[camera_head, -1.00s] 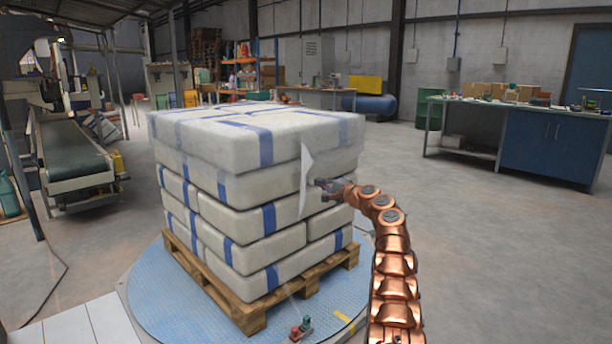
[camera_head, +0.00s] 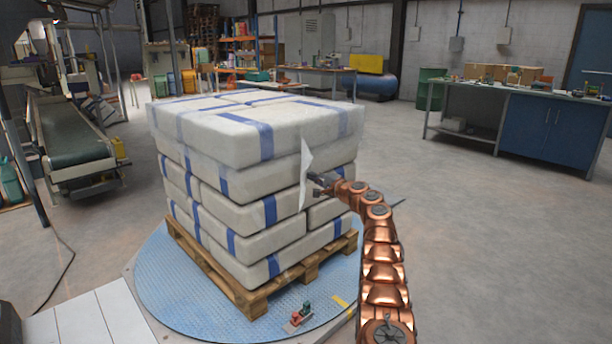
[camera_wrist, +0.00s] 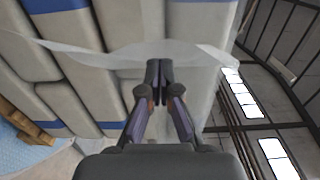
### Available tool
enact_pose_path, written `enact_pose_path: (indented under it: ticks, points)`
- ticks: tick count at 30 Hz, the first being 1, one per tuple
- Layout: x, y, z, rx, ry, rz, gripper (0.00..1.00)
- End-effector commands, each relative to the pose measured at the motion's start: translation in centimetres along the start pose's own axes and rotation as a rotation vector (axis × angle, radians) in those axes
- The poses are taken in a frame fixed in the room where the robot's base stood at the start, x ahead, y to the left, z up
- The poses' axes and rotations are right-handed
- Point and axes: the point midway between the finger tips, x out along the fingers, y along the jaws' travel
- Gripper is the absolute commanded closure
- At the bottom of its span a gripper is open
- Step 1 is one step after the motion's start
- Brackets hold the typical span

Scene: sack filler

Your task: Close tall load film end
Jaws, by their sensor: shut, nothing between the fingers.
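The tall load of white sacks with blue bands (camera_head: 240,235) stands stacked on a wooden pallet (camera_head: 250,298). A pale, see-through film end (camera_head: 305,172) sticks out from the load's near right side like a pointed flap. In the wrist view the film end (camera_wrist: 90,52) runs as a curved strip across the picture in front of the sacks. My gripper (camera_head: 314,182) is at the flap's right edge, fingers towards the load. In the wrist view my gripper (camera_wrist: 159,66) is shut and empty, its tips at the film's edge. I cannot tell whether they touch it.
The pallet sits on a round blue turntable (camera_head: 170,285) with a small red and green control (camera_head: 300,315) at its front edge. A conveyor (camera_head: 70,140) is at the left. A blue workbench (camera_head: 545,130) is at the right. The floor between is clear.

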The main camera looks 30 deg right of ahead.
Motion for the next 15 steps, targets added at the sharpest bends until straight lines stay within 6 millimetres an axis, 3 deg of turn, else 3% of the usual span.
enact_pose_path:
  ticks: [7, 15]
  points:
    - [1.6, 0.3, 1.7, 0.001, -0.003, 0.001, 1.0]
    - [2.0, 0.1, 2.0, 0.0, -0.001, 0.001, 1.0]
